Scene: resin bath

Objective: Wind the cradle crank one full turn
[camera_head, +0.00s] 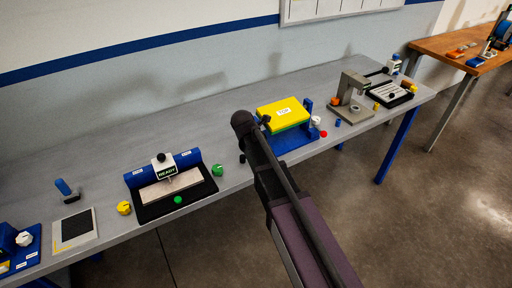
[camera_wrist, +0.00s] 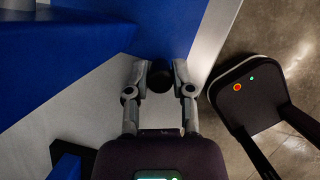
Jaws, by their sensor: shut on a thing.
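The cradle (camera_head: 296,139) is a blue frame on the grey bench. It carries a yellow block (camera_head: 284,110) with a green lower layer and a white label reading "TOP". In the wrist view a blue part of the cradle (camera_wrist: 60,75) fills the upper left. My gripper (camera_wrist: 160,74) has its two grey fingers on either side of a dark round crank knob (camera_wrist: 160,85) and is shut on it. The rest of the crank is hidden in the wrist view. In the head view my arm covers the near left side of the cradle, and my fingers cannot be made out.
A white knob (camera_head: 316,120) and a red piece (camera_head: 323,134) are at the cradle's right. A grey press-like stand (camera_head: 352,100) is further right. A black-based fixture marked "READY" (camera_head: 168,187) is to the left, between yellow and green knobs. The bench (camera_head: 105,150) behind is clear.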

